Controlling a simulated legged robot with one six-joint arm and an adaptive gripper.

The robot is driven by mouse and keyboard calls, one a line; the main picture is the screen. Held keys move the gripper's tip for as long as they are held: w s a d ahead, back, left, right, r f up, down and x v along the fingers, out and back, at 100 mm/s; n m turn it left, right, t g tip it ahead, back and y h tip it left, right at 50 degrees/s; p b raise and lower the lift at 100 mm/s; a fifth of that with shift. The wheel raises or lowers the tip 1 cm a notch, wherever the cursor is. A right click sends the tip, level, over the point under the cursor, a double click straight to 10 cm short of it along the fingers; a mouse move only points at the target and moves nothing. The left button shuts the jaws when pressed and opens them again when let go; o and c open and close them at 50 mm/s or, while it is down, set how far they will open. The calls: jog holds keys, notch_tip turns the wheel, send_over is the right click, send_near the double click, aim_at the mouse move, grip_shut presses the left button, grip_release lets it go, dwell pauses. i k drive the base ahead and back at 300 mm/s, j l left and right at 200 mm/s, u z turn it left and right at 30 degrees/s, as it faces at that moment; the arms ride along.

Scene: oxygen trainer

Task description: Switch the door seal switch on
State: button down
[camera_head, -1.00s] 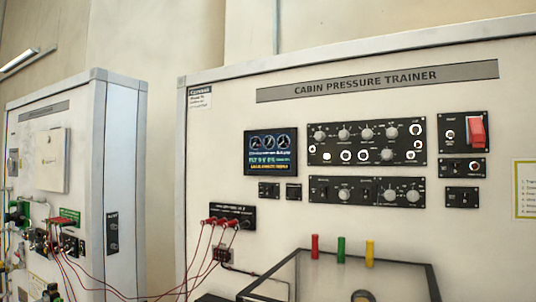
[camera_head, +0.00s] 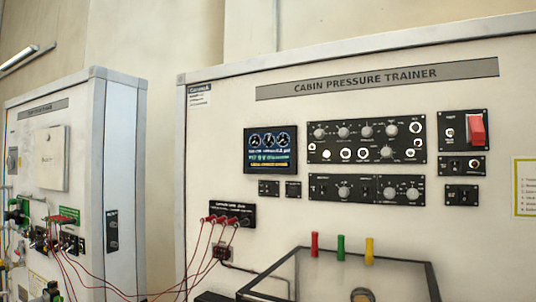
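The cabin pressure trainer panel (camera_head: 215,130) fills the right of the head view. It carries several small black switch plates, and their labels are too small to read, so I cannot tell which one is the door seal switch. Two small plates (camera_head: 269,188) (camera_head: 293,189) sit under the display. Two more plates (camera_head: 461,166) (camera_head: 461,195) sit at the right, below a plate with a red guard or lever (camera_head: 477,130). Switch positions are too small to tell. My gripper is not in view.
A lit display (camera_head: 271,150) and two black knob panels (camera_head: 366,139) (camera_head: 367,189) are on the trainer. Red cables hang from a socket block (camera_head: 228,214). A dark-framed clear box (camera_head: 335,280) with coloured pegs (camera_head: 341,248) stands in front. Another cabinet (camera_head: 119,180) is at the left.

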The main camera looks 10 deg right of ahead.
aim_at(463, 193)
jog(key=z, duration=1.25)
